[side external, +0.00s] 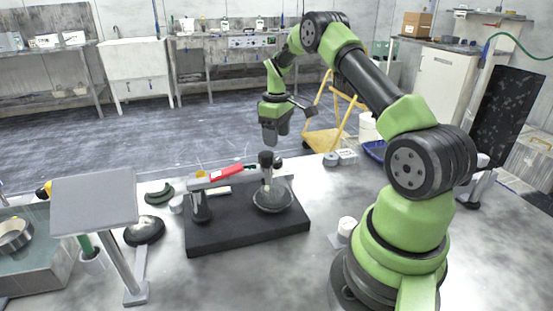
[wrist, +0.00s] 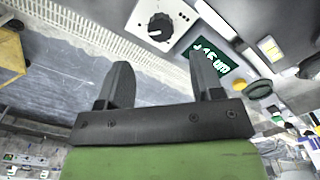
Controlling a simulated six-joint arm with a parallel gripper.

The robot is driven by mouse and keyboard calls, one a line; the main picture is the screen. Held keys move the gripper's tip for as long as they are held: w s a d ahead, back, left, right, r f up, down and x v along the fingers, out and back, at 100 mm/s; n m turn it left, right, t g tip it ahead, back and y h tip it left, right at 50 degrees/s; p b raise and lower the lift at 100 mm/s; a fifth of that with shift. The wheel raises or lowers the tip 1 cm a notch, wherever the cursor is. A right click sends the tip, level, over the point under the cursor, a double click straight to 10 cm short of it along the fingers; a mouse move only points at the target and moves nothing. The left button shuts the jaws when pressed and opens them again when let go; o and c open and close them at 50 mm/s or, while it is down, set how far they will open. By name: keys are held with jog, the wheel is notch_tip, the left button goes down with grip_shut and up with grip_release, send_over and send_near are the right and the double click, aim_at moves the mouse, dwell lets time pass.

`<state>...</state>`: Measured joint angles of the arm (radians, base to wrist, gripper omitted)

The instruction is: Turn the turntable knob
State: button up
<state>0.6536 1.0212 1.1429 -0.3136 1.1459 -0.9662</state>
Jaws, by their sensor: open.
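In the wrist view a dark round knob (wrist: 160,27) with a pale pointer mark sits on a white square plate (wrist: 141,14) with scale marks around it. My gripper (wrist: 163,62) shows there with its two dark fingers spread and nothing between them. The knob lies beyond the fingertips, apart from them. In the side view my gripper (side external: 275,138) hangs above the dark base board (side external: 240,236) that carries a round dish (side external: 272,200) and an upright post (side external: 266,165). I cannot tell for certain which thing in the side view is the knob.
A grey tilted panel on a stand (side external: 95,202) stands at front left. A red-handled tool (side external: 227,173) lies over the base board. A white cylinder (side external: 347,226) stands near my base. A green lettered label (wrist: 210,62) shows beside the knob plate. Bare table lies in front of the board.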

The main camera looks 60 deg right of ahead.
aim_at(276, 160)
notch_tip(276, 160, down, 8)
jog(key=shift+r, duration=0.1)
jog(key=c, duration=0.9)
